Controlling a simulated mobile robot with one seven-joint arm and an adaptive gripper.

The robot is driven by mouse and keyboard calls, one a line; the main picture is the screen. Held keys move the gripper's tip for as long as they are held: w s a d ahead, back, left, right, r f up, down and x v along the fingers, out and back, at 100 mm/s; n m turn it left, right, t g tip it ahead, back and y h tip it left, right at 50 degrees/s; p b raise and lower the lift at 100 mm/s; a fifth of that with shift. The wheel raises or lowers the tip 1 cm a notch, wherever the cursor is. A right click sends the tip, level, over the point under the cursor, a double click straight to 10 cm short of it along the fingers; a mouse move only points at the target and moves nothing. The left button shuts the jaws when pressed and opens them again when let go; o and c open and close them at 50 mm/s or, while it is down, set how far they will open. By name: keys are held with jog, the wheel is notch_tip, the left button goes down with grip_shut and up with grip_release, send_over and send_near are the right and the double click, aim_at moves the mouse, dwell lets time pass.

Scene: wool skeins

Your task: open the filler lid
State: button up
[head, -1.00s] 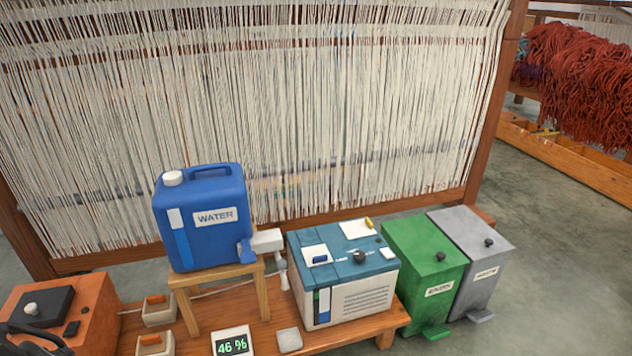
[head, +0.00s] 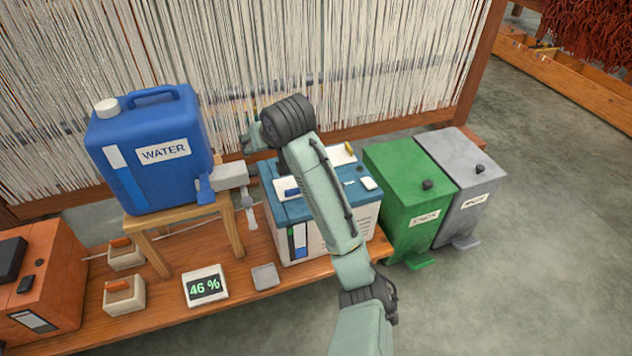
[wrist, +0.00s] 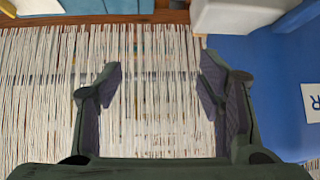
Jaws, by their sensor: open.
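The machine with a teal top and cream body (head: 297,240) stands on the wooden bench, partly behind my arm. Its teal top (head: 268,181) carries a blue-marked white panel on the left and a white pad on the right. The filler lid cannot be made out for sure; the middle of the top, where a black knob showed earlier, is hidden by my arm. My gripper (head: 250,140) is above and behind the machine's left rear, near the loom threads. In the wrist view my gripper (wrist: 160,78) is open and empty, its fingers spread before the white threads.
The blue water jug (head: 150,155) on its wooden stand is left of the machine, its grey tap (head: 229,176) close to my gripper. Green (head: 403,200) and grey (head: 463,190) bins stand right. The loom threads (head: 380,60) rise behind. A 46 % display (head: 205,286) is in front.

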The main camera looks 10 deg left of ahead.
aim_at(293, 189)
jog(key=d+f+g+h, duration=0.3)
jog(key=d+f+h, duration=0.1)
jog(key=d+f, duration=0.35)
jog(key=shift+m, duration=0.4)
jog(key=b+x, duration=0.1)
jog(key=x, duration=0.2)
jog(key=b+x, duration=0.1)
jog(key=x, duration=0.2)
jog(key=b+x, duration=0.1)
jog(key=x, duration=0.2)
jog(key=shift+s+a+f, duration=0.2)
jog(key=shift+a+f, duration=0.05)
jog(key=shift+f, duration=0.1)
jog(key=shift+y, duration=0.3)
jog(key=shift+c, duration=0.6)
grip_shut()
